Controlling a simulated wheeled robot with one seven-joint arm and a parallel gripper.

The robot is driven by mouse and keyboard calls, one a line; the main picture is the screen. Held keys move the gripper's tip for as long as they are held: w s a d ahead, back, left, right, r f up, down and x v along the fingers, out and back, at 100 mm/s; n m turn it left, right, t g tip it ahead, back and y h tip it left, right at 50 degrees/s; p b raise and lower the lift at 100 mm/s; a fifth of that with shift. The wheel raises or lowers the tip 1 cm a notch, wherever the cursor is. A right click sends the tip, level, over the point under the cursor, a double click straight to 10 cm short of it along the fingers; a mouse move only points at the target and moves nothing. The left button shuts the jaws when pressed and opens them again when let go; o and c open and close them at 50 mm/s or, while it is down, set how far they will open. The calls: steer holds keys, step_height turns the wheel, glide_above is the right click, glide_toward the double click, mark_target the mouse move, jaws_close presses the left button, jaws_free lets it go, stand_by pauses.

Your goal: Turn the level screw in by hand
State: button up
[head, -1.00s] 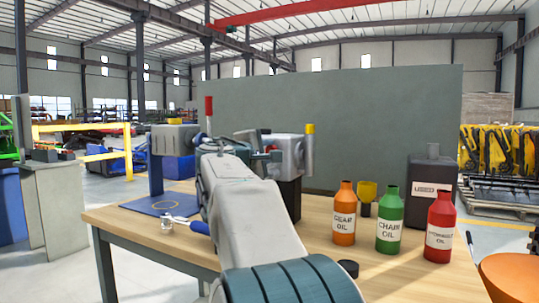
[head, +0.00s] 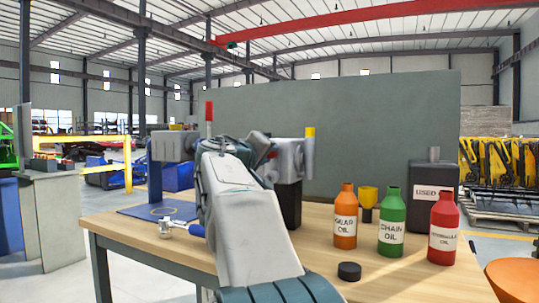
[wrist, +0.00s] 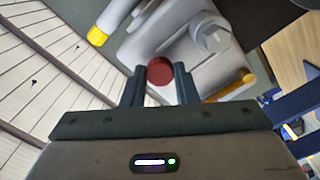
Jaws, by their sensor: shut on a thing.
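The level screw (wrist: 159,71) shows in the wrist view as a round red head between my two fingertips, in front of a grey housing (wrist: 150,45). My gripper (wrist: 159,85) is shut on it, with one dark finger on each side. My arm hides the housing's left part and most of my gripper.
Orange (head: 345,218), green (head: 391,222) and red (head: 443,230) oil bottles stand at the right of the bench (head: 310,270). A black used-oil can (head: 432,195) is behind them. A black cap (head: 349,271) lies near the front.

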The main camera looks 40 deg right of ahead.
steer(key=m, duration=0.9)
steer(key=shift+f+m, duration=0.1)
steer(key=shift+m, duration=0.3)
steer(key=o, duration=0.8)
